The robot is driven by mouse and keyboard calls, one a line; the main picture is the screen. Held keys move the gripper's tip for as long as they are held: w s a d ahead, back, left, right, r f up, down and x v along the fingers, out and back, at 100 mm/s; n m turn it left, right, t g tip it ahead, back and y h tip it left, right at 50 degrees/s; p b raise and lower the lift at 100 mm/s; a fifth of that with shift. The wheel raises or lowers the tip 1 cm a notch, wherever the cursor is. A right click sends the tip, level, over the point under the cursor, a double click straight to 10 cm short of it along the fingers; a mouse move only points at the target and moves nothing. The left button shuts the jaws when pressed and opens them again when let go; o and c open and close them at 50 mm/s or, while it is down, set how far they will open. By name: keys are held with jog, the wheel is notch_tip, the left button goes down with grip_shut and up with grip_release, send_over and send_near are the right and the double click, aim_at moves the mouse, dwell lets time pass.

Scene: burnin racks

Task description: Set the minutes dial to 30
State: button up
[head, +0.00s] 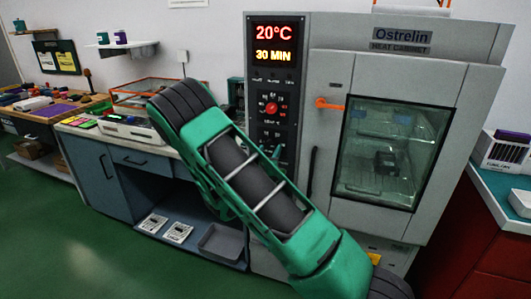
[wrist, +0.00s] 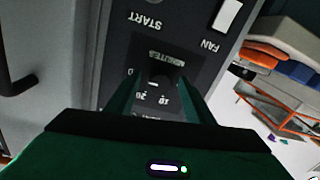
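The heat cabinet (head: 322,75) has a dark control panel whose display (head: 274,43) reads 20°C and 30 MIN. A dial with a red centre (head: 271,108) shows on the panel. In the wrist view the panel appears upside down, with the MINUTES label (wrist: 167,58) and the dark minutes dial (wrist: 162,80) below it. My gripper (wrist: 161,84) has its fingers apart, one on each side of this dial, with printed numbers visible between them. I cannot make out finger contact or the dial's pointer.
A blue-grey workbench (head: 108,170) stands left, a red cabinet (head: 478,225) right. Green floor (head: 60,250) is clear at lower left.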

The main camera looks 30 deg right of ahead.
jog(key=shift+r, duration=0.1)
jog(key=shift+a, duration=0.15)
jog(key=shift+s+a, duration=0.2)
jog(key=shift+a, duration=0.1)
jog(key=v, duration=0.9)
jog(key=shift+s+a, duration=0.25)
jog(key=shift+s, duration=0.1)
